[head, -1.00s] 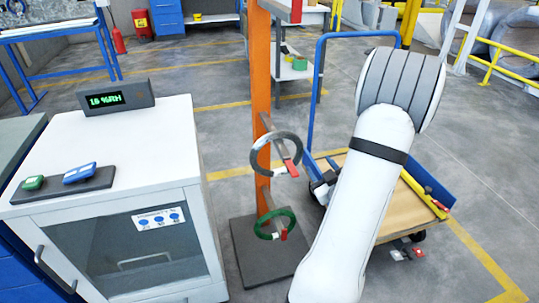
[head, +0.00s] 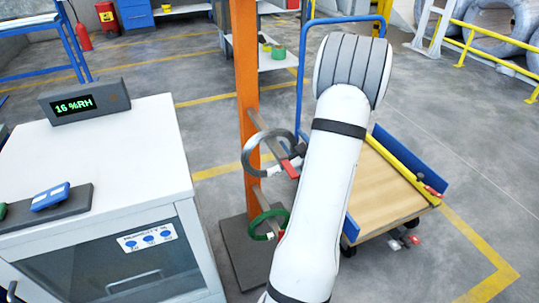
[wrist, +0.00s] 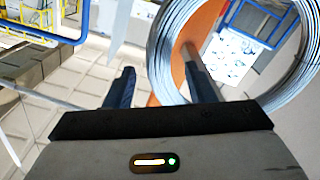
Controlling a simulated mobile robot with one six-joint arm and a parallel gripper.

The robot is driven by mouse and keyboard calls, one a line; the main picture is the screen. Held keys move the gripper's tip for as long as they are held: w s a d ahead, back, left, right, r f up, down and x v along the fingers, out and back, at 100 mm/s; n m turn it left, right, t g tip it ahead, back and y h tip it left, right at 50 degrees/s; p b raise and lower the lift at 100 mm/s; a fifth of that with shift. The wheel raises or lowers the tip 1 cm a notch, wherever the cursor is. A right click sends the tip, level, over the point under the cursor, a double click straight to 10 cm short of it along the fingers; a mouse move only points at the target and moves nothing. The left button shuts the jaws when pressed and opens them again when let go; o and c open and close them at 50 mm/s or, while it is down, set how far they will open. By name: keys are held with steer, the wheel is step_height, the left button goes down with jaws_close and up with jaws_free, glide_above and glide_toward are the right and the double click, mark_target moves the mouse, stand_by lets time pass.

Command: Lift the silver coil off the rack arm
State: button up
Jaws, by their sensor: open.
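The silver coil (head: 248,159) hangs upright on the upper rack arm (head: 290,168), which has a red and white tip, on the orange post (head: 245,85) in the head view. In the wrist view the silver coil (wrist: 160,57) fills the upper right as a large wire ring. My gripper (wrist: 158,62) is open and empty. The coil's left band appears between the fingers, with the right finger against the ring's opening; I cannot tell how deep they reach.
A green coil (head: 256,226) hangs on the lower arm of the rack. A white cabinet (head: 110,160) with a humidity display (head: 85,103) stands at left. A blue trolley with a wooden deck (head: 385,195) stands behind my arm at right.

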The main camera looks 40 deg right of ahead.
steer(key=shift+x, duration=1)
jaws_close()
